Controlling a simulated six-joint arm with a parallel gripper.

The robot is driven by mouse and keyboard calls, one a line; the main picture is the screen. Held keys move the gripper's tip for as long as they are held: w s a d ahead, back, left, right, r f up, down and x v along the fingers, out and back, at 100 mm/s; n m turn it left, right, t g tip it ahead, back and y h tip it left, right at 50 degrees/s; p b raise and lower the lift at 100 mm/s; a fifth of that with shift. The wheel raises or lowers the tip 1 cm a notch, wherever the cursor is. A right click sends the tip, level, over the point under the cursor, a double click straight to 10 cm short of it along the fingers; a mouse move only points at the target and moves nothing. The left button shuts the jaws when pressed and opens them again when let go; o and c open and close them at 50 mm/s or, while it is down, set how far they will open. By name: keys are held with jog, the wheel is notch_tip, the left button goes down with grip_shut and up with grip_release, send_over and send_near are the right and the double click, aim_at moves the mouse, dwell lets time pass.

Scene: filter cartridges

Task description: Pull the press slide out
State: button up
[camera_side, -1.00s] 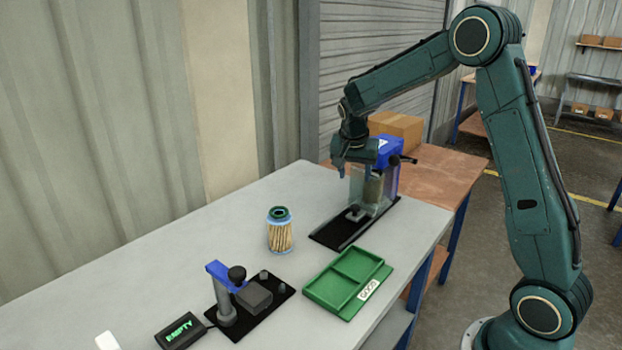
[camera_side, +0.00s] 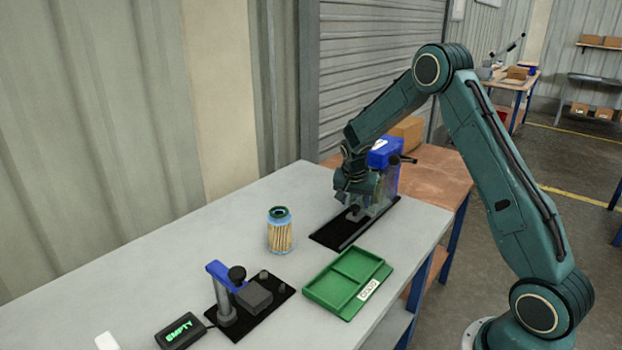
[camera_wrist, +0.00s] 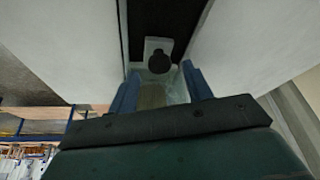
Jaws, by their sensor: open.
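The press stands at the far right of the bench, with a blue head (camera_side: 384,153), a clear guard and a black base rail (camera_side: 330,236). The press slide (camera_side: 355,213) is a small grey block low at the front of the press. In the wrist view the slide (camera_wrist: 150,45) has a dark round knob (camera_wrist: 159,61) on it. My gripper (camera_side: 350,201) is just above the slide, in front of the guard. In the wrist view my gripper (camera_wrist: 160,80) is open, its blue fingers either side of the knob's line. I cannot tell whether they touch it.
A filter cartridge (camera_side: 280,235) stands upright on the bench (camera_side: 190,255). A green two-compartment tray (camera_side: 322,296) is empty at the front right. A fixture with a blue arm (camera_side: 222,272) and a display reading EMPTY (camera_side: 180,330) are at the front.

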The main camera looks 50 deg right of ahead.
jog(key=shift+x, duration=0.95)
jog(key=shift+c, duration=0.2)
grip_shut()
jog(key=a, duration=1.3)
jog(key=shift+a, duration=0.3)
jog(key=shift+c, duration=1.1)
grip_release()
jog(key=shift+a, duration=0.1)
jog(key=shift+o, duration=1.3)
jog(key=shift+r, duration=0.2)
